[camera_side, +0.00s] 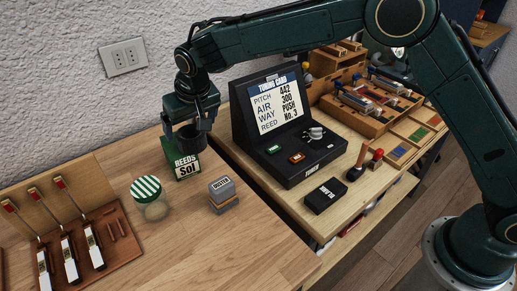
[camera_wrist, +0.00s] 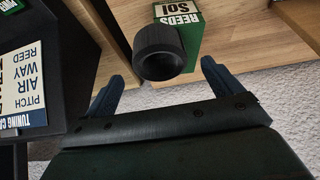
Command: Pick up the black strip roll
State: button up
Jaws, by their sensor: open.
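The black strip roll (camera_side: 188,138) is a dark, hollow-looking cylinder at the top of the green box marked REEDS Sol (camera_side: 183,166). It also shows in the wrist view (camera_wrist: 160,50), overlapping the green box (camera_wrist: 188,32). I cannot tell exactly how it rests on the box. My gripper (camera_side: 189,128) hangs over the box and is open. In the wrist view its two blue fingers (camera_wrist: 163,76) are spread wide, one on each side of the roll's near end, with visible gaps. The roll's underside is hidden.
A jar with a green-striped lid (camera_side: 147,193) and a small stack of grey and yellow blocks (camera_side: 223,196) stand close by. The black tuning card console (camera_side: 290,130) is right of my gripper. A wooden tool rack (camera_side: 75,235) lies at left.

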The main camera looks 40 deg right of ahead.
aim_at(191, 134)
jog(key=shift+x, duration=2.3)
jog(key=shift+s, duration=0.15)
jog(key=c, duration=1.1)
jog(key=shift+c, duration=0.2)
notch_tip(191, 134, up, 20)
